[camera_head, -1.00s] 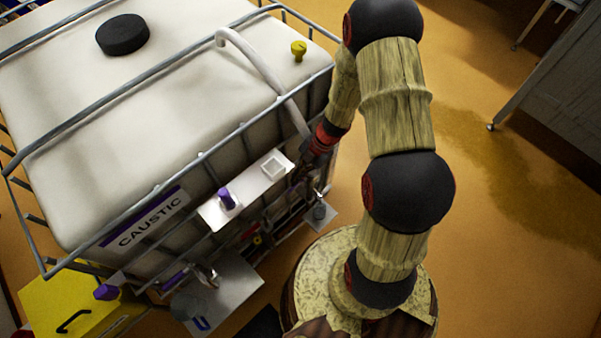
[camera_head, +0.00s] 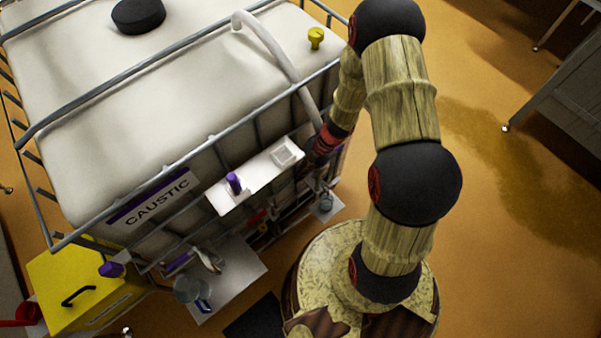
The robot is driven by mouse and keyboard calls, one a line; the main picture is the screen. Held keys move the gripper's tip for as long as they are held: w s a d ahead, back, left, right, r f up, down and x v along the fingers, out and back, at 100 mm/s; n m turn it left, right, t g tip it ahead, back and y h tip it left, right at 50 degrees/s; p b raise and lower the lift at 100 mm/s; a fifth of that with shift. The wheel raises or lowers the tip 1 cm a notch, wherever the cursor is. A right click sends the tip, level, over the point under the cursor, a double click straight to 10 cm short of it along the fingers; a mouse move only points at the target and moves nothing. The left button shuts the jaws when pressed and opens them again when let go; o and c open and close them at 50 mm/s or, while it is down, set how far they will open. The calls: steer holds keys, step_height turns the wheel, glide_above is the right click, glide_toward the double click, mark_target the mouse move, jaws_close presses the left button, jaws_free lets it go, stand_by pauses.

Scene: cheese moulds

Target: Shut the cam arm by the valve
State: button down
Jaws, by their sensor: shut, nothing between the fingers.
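My gripper (camera_head: 313,160) hangs at the right end of the white tank's near face, beside the cage bars and just right of the white shelf. Its fingers are small and dark here and seem shut with nothing in them. Below the shelf, a red part (camera_head: 258,218) shows in the shadow among dark fittings low on the tank. A silver lever-like piece (camera_head: 210,259) sits further left, above a grey plate. I cannot tell for sure which piece is the cam arm by the valve, nor how far it stands open. I see no clear contact between my gripper and a fitting.
The caged tank (camera_head: 200,85) marked CAUSTIC fills the left. A white shelf (camera_head: 262,178) with a purple item (camera_head: 234,183) juts out beside my arm. A yellow box (camera_head: 70,285) stands lower left. Open floor (camera_head: 510,260) lies right, with a grey cabinet (camera_head: 570,110) beyond.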

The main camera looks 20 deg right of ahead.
steer(key=shift+s+a+f+p, duration=0.1)
steer(key=shift+a+f+p, duration=0.2)
steer(key=shift+p, duration=0.25)
steer(key=shift+s+a+f+p, duration=0.1)
steer(key=shift+a+f+p, duration=0.1)
steer(key=shift+f+p, duration=0.2)
steer(key=shift+a+f+h, duration=0.15)
steer(key=shift+f+h, duration=0.25)
steer(key=shift+h, duration=0.2)
steer(key=shift+a+f+t+p, duration=0.1)
steer(key=shift+f+t+p, duration=0.2)
steer(key=shift+f, duration=0.3)
steer(key=shift+r+p, duration=0.85)
steer(key=shift+p, duration=0.15)
